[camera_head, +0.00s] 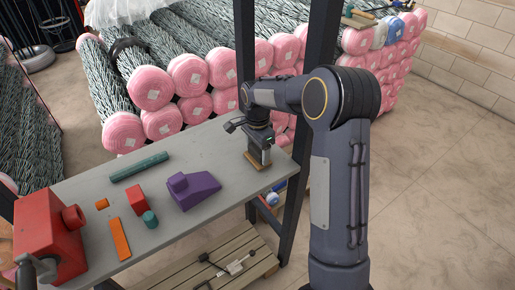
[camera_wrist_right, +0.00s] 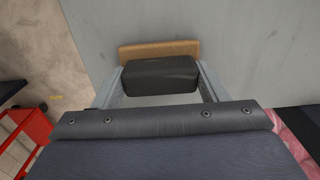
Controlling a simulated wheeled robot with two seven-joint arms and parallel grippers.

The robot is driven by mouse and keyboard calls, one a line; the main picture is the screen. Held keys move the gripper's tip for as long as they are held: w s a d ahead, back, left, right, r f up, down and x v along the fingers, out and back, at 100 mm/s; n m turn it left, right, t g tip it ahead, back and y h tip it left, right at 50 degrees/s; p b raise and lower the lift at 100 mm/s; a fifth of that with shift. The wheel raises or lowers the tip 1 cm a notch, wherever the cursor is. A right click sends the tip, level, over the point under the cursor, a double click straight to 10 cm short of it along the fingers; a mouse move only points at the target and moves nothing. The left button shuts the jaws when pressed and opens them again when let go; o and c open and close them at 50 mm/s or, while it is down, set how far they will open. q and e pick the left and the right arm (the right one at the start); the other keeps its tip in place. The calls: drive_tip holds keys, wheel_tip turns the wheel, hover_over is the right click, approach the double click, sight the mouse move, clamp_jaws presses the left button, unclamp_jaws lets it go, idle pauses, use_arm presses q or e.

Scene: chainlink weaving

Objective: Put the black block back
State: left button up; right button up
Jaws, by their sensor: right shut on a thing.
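My right gripper (camera_head: 260,155) is at the far right end of the grey table, pointing down. In the right wrist view its two fingers (camera_wrist_right: 160,84) are on either side of the black block (camera_wrist_right: 160,76) and shut on it. A flat tan piece (camera_wrist_right: 135,51) lies just beyond the block, on the table surface. It also shows in the head view (camera_head: 255,165) below the gripper. I cannot tell whether the block touches the tan piece. The gripper mostly hides the block in the head view. My left gripper is not in view.
The grey table (camera_head: 205,150) holds a purple block (camera_head: 195,192), a green rod (camera_head: 139,167), a red block (camera_head: 137,200), a teal cylinder (camera_head: 150,219), orange pieces and a red vise (camera_head: 45,240). Dark posts (camera_head: 300,150) stand by its right end. Pink-ended rolls (camera_head: 190,75) are stacked behind.

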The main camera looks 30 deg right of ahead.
drive_tip(key=shift+f, duration=0.2)
drive_tip(key=o, duration=1)
drive_tip(key=shift+b, duration=0.3)
